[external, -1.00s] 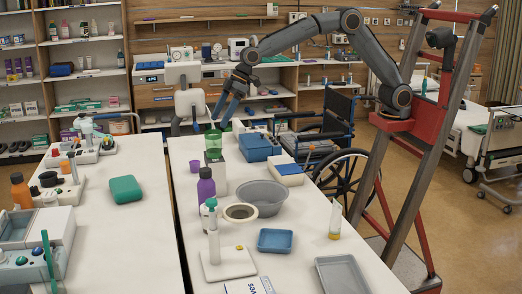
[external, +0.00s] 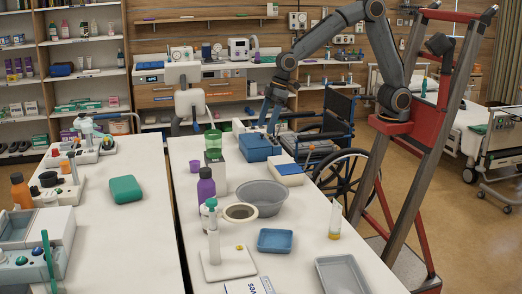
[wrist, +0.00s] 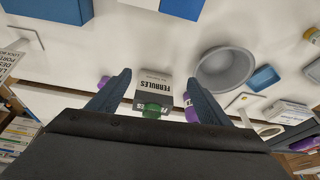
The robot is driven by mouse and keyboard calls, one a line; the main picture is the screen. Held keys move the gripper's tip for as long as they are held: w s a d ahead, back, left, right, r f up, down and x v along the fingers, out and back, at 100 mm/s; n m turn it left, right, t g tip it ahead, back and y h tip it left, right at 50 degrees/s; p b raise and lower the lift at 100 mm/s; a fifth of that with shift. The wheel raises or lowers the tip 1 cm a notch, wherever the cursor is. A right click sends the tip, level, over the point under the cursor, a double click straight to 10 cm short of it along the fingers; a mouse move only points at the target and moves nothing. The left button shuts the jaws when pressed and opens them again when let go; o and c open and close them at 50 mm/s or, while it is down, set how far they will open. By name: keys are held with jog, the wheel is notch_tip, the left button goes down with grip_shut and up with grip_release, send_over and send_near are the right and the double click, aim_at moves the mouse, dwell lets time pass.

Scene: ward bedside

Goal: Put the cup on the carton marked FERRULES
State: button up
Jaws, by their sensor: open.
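The carton marked FERRULES (wrist: 154,86) shows in the wrist view between my fingers but away from them; in the external view the white-and-dark carton (external: 219,176) stands at the table's far part. A green cup (external: 213,141) appears upright on the carton's top; in the wrist view the green cup (wrist: 152,109) overlaps the top, partly cut off by my gripper body. My gripper (external: 270,122) is open and empty, above and right of the carton, near a blue box. It also frames the wrist view (wrist: 158,77).
A small purple cup (external: 195,167) and a purple bottle (external: 206,188) stand near the carton. A grey bowl (external: 262,196), blue box (external: 256,147) and blue-and-white box (external: 287,173) are to its right. A wheelchair (external: 335,140) stands beyond the table's right edge.

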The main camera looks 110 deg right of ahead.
jog(key=s+f+g, duration=0.1)
jog(key=s+f, duration=0.2)
jog(key=s, duration=0.6)
jog(key=s+f+g, duration=0.1)
jog(key=s+f, duration=0.3)
jog(key=s, duration=0.5)
jog(key=s+f+m, duration=0.1)
jog(key=s+f, duration=0.2)
jog(key=s, duration=0.6)
jog(key=shift+d+f+g, duration=0.15)
jog(key=shift+d+g, duration=0.25)
jog(key=shift+d, duration=0.05)
